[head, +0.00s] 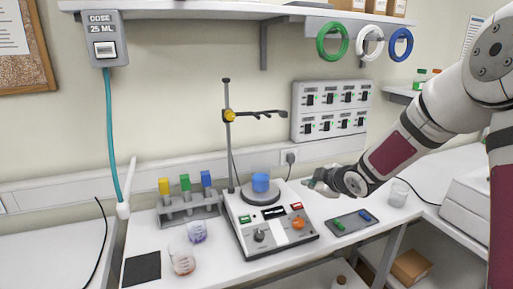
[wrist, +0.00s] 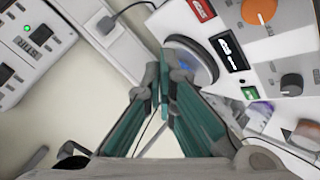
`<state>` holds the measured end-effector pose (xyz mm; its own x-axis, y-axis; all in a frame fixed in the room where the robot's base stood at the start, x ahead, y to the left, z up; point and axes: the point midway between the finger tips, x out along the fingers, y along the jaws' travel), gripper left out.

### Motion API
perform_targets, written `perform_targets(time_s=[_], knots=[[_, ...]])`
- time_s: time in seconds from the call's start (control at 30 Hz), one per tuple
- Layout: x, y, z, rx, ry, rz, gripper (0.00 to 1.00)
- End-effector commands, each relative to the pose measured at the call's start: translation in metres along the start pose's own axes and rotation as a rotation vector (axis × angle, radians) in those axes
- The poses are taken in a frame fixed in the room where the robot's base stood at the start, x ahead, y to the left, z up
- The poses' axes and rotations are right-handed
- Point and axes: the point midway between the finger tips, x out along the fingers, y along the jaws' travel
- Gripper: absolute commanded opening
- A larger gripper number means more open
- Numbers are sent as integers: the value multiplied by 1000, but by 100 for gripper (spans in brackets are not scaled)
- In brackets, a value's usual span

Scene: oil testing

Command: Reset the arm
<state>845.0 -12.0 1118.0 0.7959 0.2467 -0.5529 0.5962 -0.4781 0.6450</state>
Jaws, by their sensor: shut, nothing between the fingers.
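My arm reaches in from the right in the head view. My gripper (head: 318,184) is above the bench, just right of the stirrer hotplate (head: 272,226), and looks empty. In the wrist view my gripper (wrist: 162,75) has its two teal fingers closed together with nothing between them. The hotplate (wrist: 250,45) shows there at the upper right, apart from the fingers as far as I can tell.
A stand (head: 229,135) with a clamp rises behind the hotplate. A rack (head: 188,209) with coloured-cap bottles and two beakers (head: 183,261) (head: 196,232) are at left. A dark tray (head: 353,224) and a clear beaker (head: 398,193) are at right. A switch panel (head: 332,108) is on the wall.

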Motion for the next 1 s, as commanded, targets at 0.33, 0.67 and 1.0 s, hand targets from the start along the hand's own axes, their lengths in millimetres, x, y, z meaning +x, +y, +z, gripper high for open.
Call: perform_targets(time_s=[0.33,0.67,1.0], knots=[[-132,14,-18,227,-315,58,0],[-266,-28,-31,574,-489,105,0],[-374,-117,-40,959,-550,37,0]])
